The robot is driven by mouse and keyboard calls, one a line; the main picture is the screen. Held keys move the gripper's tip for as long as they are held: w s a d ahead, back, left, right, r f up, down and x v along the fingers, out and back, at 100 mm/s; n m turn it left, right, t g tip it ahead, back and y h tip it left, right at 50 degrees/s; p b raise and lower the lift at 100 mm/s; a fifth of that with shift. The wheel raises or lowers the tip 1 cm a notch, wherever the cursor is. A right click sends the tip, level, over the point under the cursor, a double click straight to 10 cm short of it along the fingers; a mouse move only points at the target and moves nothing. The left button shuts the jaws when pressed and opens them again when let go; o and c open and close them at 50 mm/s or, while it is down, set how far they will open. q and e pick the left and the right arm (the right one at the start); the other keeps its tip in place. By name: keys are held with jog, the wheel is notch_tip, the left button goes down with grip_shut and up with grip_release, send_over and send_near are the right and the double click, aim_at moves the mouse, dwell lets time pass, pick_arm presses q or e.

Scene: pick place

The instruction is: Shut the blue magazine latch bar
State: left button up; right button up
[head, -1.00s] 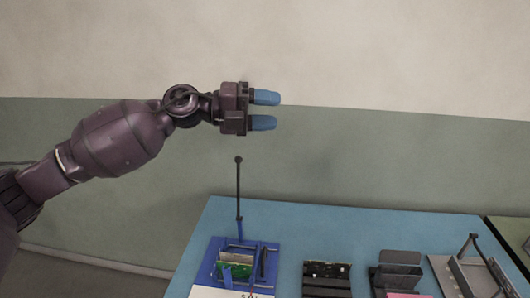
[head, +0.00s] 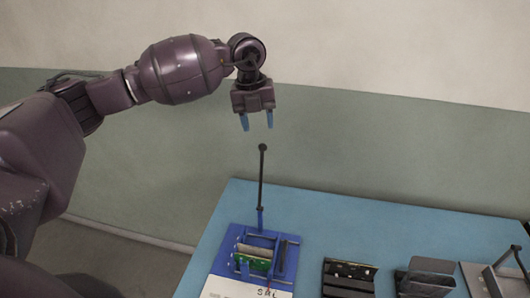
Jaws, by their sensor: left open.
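The blue magazine (head: 224,267) stands at the left part of the blue table, with a green board (head: 254,262) inside its frame. Its latch bar (head: 262,180) is a thin dark rod with a round knob on top and a blue foot, and it stands upright, raised above the magazine. My left gripper (head: 257,122) points down with blue fingertips apart, empty, a little above the knob and not visibly touching it. My right gripper is not in view.
The blue table (head: 350,212) is bare behind the fixtures. A black fixture (head: 348,278), a grey holder (head: 428,276) and a grey fixture with a dark lever (head: 500,274) stand to the right. A paper with writing (head: 232,288) lies at the magazine's front.

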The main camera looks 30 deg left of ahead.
aim_at(263, 149)
pick_arm(q)
jog(key=f, duration=0.6)
jog(key=d+f, duration=0.1)
jog(key=f, duration=0.2)
jog(key=shift+w+d+f, duration=0.1)
jog(key=shift+w+f, duration=0.25)
jog(key=shift+f, duration=0.05)
jog(key=shift+c, duration=0.4)
grip_shut()
